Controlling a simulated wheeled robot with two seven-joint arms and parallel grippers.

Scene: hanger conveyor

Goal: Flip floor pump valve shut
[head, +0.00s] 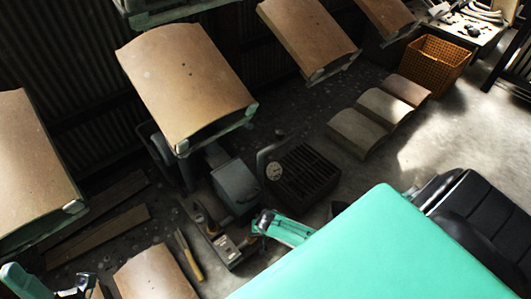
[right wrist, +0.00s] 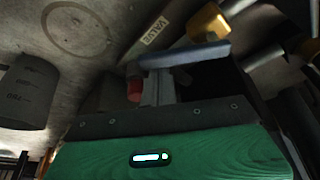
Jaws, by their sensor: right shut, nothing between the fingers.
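The floor pump (head: 236,186) is a grey boxy unit on the dark floor in the middle of the head view. Small valve parts (head: 200,216) with a brass tint sit in front of it. In the right wrist view a plate reads VALVE (right wrist: 152,34), beside a brass cylinder (right wrist: 208,22) and a blue-grey lever-like bar (right wrist: 190,53). My right gripper (head: 258,222) is shut and empty, low beside the valve. Its fingers (right wrist: 154,88) show just below the bar; contact cannot be told. My left gripper (head: 82,287) is at the bottom left, its jaws unclear.
A yellow-handled tool (head: 188,255) lies on the floor. Brown panels (head: 188,80) hang above. An orange basket (head: 436,64) and curved pieces (head: 356,131) lie farther right, near open floor.

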